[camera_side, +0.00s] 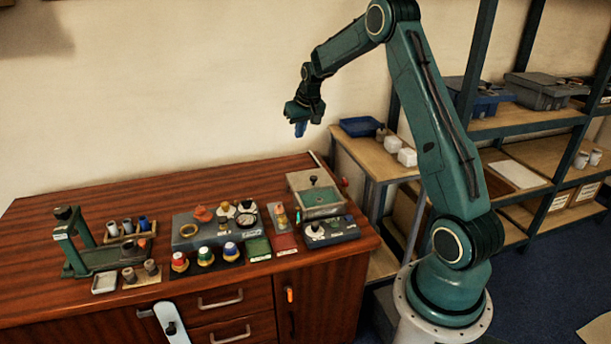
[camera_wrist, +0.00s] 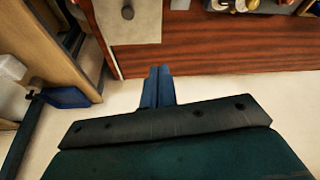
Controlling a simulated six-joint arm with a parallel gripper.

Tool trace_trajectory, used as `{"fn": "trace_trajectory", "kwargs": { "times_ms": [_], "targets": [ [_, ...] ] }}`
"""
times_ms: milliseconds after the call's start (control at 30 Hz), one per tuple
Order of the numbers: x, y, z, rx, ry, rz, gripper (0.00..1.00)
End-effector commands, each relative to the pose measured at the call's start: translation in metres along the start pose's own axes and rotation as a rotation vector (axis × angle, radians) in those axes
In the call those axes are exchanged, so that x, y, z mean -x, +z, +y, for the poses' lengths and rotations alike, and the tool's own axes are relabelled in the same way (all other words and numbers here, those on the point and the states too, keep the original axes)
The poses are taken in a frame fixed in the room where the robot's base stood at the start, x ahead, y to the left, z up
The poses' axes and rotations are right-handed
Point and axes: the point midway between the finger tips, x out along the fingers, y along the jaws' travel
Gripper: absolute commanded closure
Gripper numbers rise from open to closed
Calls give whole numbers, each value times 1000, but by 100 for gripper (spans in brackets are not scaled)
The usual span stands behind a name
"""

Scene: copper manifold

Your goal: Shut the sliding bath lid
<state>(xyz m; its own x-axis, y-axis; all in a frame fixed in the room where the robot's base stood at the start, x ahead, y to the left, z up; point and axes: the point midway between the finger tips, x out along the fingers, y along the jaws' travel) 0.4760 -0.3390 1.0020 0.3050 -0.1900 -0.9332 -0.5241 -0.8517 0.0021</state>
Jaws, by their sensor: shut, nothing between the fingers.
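The bath (camera_side: 322,211) is a grey box at the right end of the wooden bench. Its grey sliding lid (camera_side: 302,181), with a dark knob (camera_side: 314,180), covers the back part; a greenish opening shows in front of it. In the wrist view a grey plate (camera_wrist: 145,30) with a round knob (camera_wrist: 127,12) shows at the top, probably the lid. My gripper (camera_side: 300,130) is shut and empty, high above the bench and apart from the bath. Its blue fingers (camera_wrist: 157,72) are together in the wrist view, over the bench's back edge and wall.
A control box (camera_side: 331,232) with a knob stands in front of the bath. A grey block (camera_side: 187,240) with coloured parts and a green press stand (camera_side: 75,240) are farther left. A side table with a blue tray (camera_side: 361,126) stands behind right. The bench's back strip is clear.

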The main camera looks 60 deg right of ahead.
Motion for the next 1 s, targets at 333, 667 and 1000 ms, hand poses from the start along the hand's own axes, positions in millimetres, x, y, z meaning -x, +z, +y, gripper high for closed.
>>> {"fn": "trace_trajectory", "kwargs": {
  "times_ms": [333,667,1000],
  "targets": [
    [-68,-5,52,-67,23,-16,100],
    [-74,-5,56,-72,25,-16,100],
    [-97,-4,56,-72,25,-18,100]
  ]
}}
